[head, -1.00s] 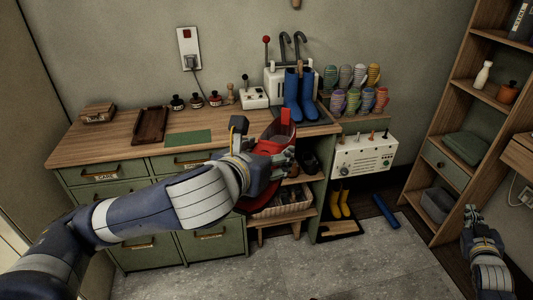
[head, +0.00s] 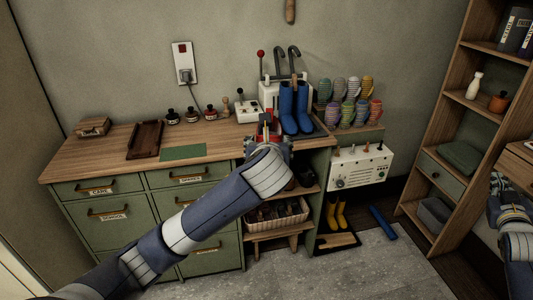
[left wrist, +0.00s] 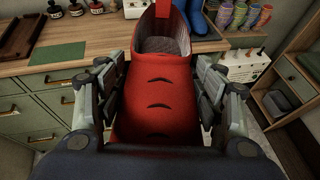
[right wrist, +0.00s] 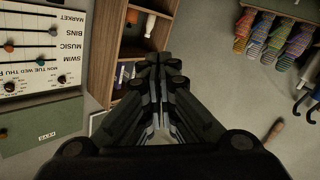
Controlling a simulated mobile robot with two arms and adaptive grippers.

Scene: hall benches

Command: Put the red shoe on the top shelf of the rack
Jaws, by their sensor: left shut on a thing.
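The red shoe (left wrist: 158,100) fills the middle of the left wrist view, its opening at the far end. My left gripper (left wrist: 157,72) is shut on it, one finger at each side. In the head view only a bit of the red shoe (head: 267,117) shows; my left gripper (head: 264,142) and forearm hide the rest. It is in front of the bench's right end. The rack (head: 318,187) is the open shelving there, with dark shoes on one shelf and a basket lower down. My right gripper (right wrist: 160,68) is shut and empty, far from the shoe.
Blue boots (head: 295,108) stand on the bench's right end beside the shoe. A white machine with hooks (head: 270,93) is behind. Mittens (head: 350,112) and a white control box (head: 361,167) are to the right. A tall wooden shelf (head: 452,130) stands near my right arm.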

